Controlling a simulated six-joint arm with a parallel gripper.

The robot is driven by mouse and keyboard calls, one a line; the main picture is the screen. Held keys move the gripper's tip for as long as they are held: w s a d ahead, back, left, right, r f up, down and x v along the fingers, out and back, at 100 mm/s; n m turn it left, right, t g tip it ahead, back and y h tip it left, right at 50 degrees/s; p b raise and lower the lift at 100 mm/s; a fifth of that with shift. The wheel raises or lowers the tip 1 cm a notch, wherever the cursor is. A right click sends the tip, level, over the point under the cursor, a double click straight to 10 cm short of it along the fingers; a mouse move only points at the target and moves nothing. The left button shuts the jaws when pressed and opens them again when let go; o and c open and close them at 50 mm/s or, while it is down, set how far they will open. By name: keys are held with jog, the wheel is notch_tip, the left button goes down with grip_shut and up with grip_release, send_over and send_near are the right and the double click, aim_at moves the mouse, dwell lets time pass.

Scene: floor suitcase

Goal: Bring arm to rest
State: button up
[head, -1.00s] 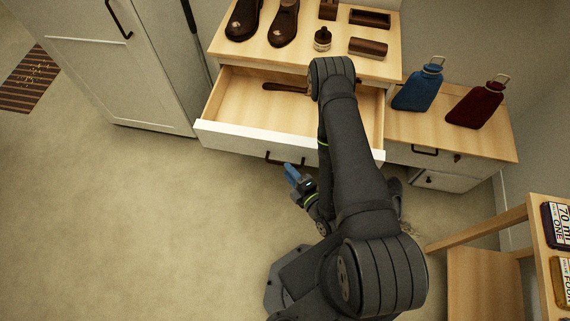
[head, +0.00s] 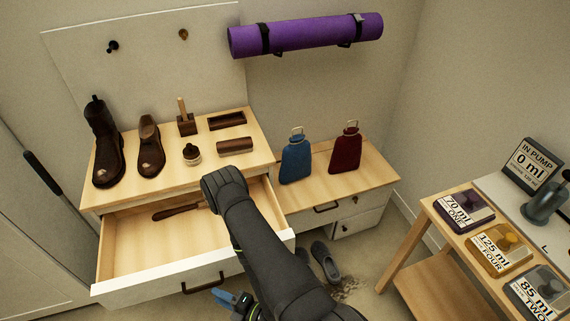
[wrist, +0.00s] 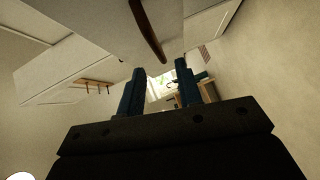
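My arm reaches up from the bottom of the head view, its elbow in front of the open drawer (head: 130,280). My gripper (head: 232,300) is low in front of that drawer, partly cut off by the frame's bottom edge. In the wrist view my gripper (wrist: 160,90) shows two blue fingers standing well apart, with nothing between them. A dark curved drawer handle (wrist: 147,30) on a pale front passes close above the fingers. The same handle (head: 203,284) shows in the head view. I cannot tell the exact gap between gripper and drawer front.
A wooden-handled tool (head: 177,212) lies in the drawer. Boots (head: 107,150) and shoe-care items stand on top. Blue (head: 296,160) and red (head: 345,150) bottles stand on the low cabinet. Grey clogs (head: 325,262) lie on the floor. A table with labelled blocks (head: 465,208) is at right.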

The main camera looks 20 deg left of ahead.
aim_at(204, 287)
jog(key=a, duration=0.6)
jog(key=shift+a+f, duration=0.35)
jog(key=shift+f, duration=0.05)
jog(key=shift+w+a, duration=0.15)
jog(key=shift+d+r, duration=0.2)
jog(key=shift+d, duration=1.95)
